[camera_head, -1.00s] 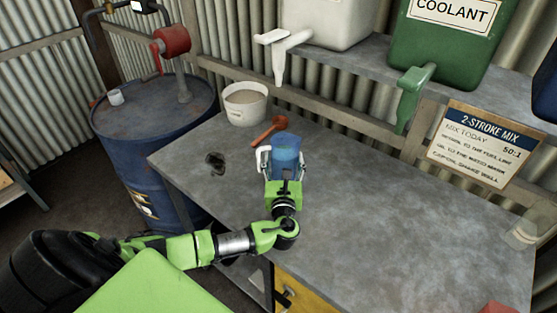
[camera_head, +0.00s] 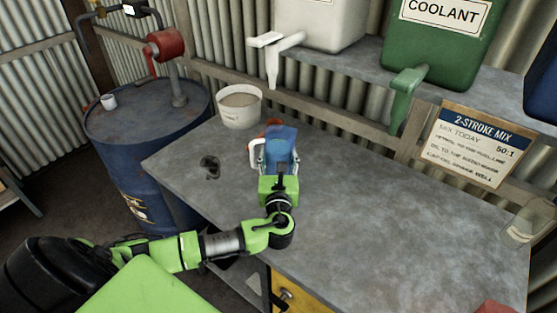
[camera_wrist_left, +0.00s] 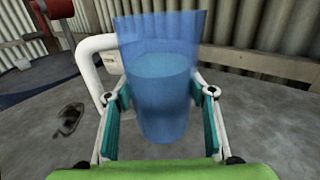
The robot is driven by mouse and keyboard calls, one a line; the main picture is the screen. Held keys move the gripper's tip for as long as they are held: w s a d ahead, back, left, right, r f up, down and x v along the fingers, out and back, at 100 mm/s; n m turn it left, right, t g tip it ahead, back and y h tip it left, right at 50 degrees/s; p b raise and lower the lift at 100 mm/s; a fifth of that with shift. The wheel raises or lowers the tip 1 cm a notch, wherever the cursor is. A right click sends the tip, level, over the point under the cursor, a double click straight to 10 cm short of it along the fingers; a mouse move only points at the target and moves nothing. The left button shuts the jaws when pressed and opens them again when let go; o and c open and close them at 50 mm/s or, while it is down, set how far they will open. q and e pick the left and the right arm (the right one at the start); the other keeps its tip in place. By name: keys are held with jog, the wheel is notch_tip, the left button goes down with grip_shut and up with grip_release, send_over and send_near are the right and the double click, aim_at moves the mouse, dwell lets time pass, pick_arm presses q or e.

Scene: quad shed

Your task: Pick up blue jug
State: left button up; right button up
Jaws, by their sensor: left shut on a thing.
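The blue jug (camera_head: 282,146) is translucent, with a white handle on its left side. In the left wrist view the jug (camera_wrist_left: 160,75) stands upright and seems to hold some liquid. My left gripper (camera_head: 279,163) is shut on the jug's body, with one finger on each side, as the left wrist view also shows (camera_wrist_left: 162,103). The jug appears slightly above the workbench (camera_head: 350,220); the exact gap cannot be told. My right gripper is not in view.
A white bucket (camera_head: 240,106) and a partly hidden red scoop (camera_head: 273,122) are behind the jug. A blue drum (camera_head: 140,150) stands left. The coolant tank's green spout (camera_head: 404,95) and a white spout (camera_head: 273,62) overhang the back.

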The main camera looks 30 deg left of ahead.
aim_at(277, 153)
pick_arm(q)
jog(key=s+r, duration=0.1)
jog(key=r, duration=0.1)
jog(key=s+d+r, duration=0.1)
jog(key=s+r, duration=0.1)
jog(key=shift+d, duration=0.2)
jog(key=s+d+r+b, duration=0.1)
jog(key=s+d+r, duration=0.3)
jog(key=s, duration=0.4)
jog(key=shift+s+r+b, duration=0.15)
jog(key=shift+r+b, duration=0.1)
jog(key=shift+b, duration=0.15)
jog(key=shift+d, duration=0.1)
